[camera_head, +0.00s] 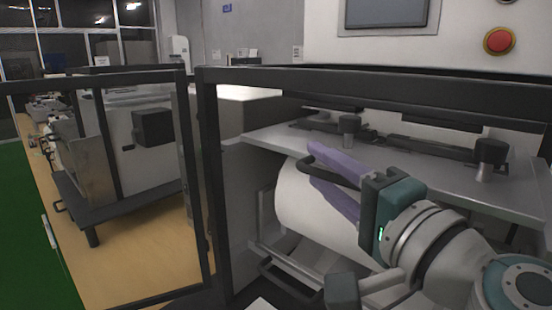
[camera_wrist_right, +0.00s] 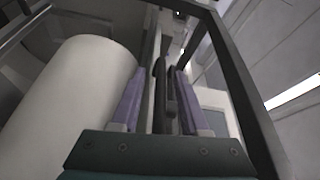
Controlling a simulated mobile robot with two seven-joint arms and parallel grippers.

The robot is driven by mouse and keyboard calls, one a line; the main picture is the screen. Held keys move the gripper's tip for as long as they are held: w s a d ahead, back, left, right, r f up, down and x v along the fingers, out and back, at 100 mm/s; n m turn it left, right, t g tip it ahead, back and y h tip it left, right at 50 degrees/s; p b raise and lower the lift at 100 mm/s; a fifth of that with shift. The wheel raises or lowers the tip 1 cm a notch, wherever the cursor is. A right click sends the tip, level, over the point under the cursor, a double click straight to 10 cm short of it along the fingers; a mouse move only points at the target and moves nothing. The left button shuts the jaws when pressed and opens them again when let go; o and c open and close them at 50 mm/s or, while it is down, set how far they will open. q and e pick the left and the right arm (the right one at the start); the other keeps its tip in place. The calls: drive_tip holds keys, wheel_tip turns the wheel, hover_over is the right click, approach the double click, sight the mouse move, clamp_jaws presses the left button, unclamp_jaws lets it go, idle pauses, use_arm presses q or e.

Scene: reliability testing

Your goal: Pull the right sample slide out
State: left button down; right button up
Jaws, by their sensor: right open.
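My right gripper (camera_head: 310,156), with purple fingers, is open inside the open-fronted machine, in front of the white cylinder (camera_head: 300,208). A black loop handle (camera_head: 326,163) shows between its fingers. In the right wrist view, black bars (camera_wrist_right: 165,95) stand between the spread fingers of the gripper (camera_wrist_right: 158,75), with gaps on both sides. This handle seems to belong to a sample slide, but the slide's body is mostly hidden by my gripper and arm. Another black handle (camera_head: 285,283) sits lower down, by metal rails. My left gripper is not in view.
A dark frame (camera_head: 400,88) borders the machine opening above, and an open framed door (camera_head: 193,180) stands at the left. A grey metal shelf (camera_head: 440,165) with dark clamps lies above my gripper. A red button (camera_head: 498,41) is at the upper right.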

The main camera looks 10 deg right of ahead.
drive_tip(key=shift+w+a, duration=0.2)
drive_tip(key=shift+w, duration=0.45)
clamp_jaws()
drive_tip(key=shift+r, duration=0.1)
drive_tip(key=shift+r, duration=0.2)
idle(0.7)
